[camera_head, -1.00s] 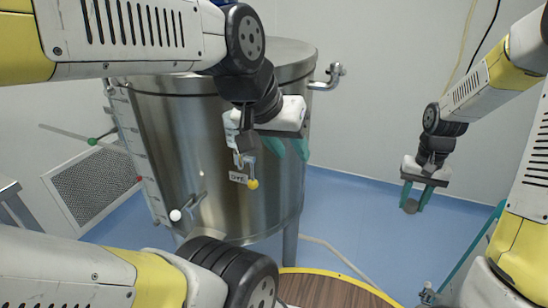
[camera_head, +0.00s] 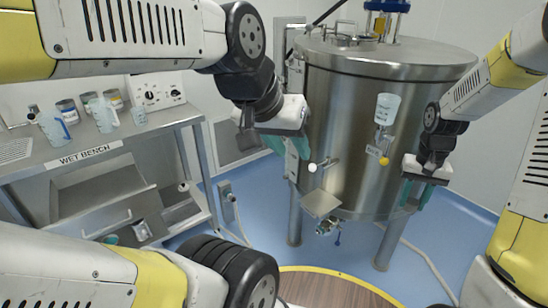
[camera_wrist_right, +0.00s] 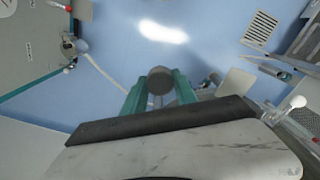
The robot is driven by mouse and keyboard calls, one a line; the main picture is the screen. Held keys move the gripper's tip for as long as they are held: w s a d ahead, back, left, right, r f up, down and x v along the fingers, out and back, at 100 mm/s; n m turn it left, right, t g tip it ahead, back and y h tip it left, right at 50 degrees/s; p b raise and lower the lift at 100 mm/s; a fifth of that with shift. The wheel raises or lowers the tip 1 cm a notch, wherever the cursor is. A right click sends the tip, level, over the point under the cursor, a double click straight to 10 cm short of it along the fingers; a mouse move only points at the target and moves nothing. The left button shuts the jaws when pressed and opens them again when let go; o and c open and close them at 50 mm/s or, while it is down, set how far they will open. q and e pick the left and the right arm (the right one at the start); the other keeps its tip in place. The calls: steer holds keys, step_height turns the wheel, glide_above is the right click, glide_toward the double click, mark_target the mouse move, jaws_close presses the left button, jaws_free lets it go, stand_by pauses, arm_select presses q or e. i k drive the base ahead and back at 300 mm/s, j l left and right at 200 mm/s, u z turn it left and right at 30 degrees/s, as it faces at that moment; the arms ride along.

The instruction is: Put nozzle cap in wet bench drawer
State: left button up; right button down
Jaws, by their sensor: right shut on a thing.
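My right gripper (camera_head: 415,194) hangs in front of the steel tank in the head view. In the right wrist view its teal fingers (camera_wrist_right: 160,92) are shut on a round grey nozzle cap (camera_wrist_right: 160,78). In the head view the cap is hard to make out against the tank. The wet bench (camera_head: 85,155) stands at the left, with its label on the front edge. Below its top, a drawer (camera_head: 108,210) appears pulled out, with small items in it. My left gripper (camera_head: 288,148) is open and empty, left of the tank and far from the drawer.
The large steel tank (camera_head: 350,130) on legs stands at centre right. Several cups and cans (camera_head: 105,115) and a control box (camera_head: 158,90) are on the bench. A round wooden-topped surface (camera_head: 330,290) is at the bottom. Blue floor (camera_head: 260,200) lies between bench and tank.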

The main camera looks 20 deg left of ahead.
mark_target(101, 195)
steer(key=j+u, duration=0.3)
steer(key=u, duration=0.15)
steer(key=i+j+u, duration=0.15)
steer(key=u, duration=0.35)
steer(key=i+j+u, duration=0.15)
steer(key=j+u, duration=0.15)
steer(key=u, duration=0.15)
steer(key=i+j, duration=0.8)
steer(key=j, duration=0.2)
